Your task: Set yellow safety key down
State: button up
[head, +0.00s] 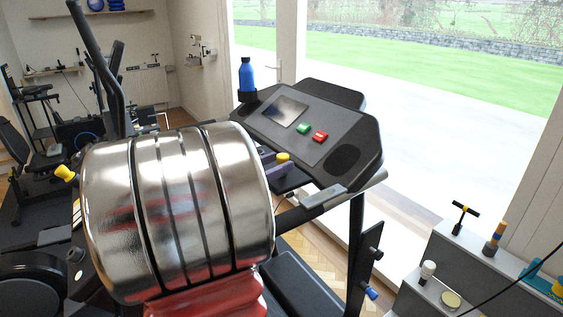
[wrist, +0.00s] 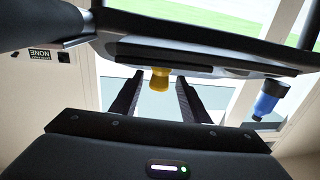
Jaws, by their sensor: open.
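The yellow safety key (head: 283,157) is at the near edge of the treadmill console (head: 310,128), below the green and red buttons. In the wrist view the yellow key (wrist: 160,78) shows between the two dark fingers of my gripper (wrist: 158,88), against the console's dark edge (wrist: 200,58). There is a gap on each side of it. My gripper is open and holds nothing. In the head view it is mostly hidden behind my large metal arm link. I cannot tell exactly how the key rests on the console.
A blue bottle (head: 246,76) stands at the console's left corner. Grey steps (head: 470,245) at the lower right hold a black T-handled tool (head: 462,215) and small items. Exercise machines (head: 110,80) stand at the left. A large window is behind the treadmill.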

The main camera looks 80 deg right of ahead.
jog(key=v, duration=0.9)
jog(key=shift+w+a, duration=0.15)
jog(key=shift+a, duration=0.05)
dwell(0.6)
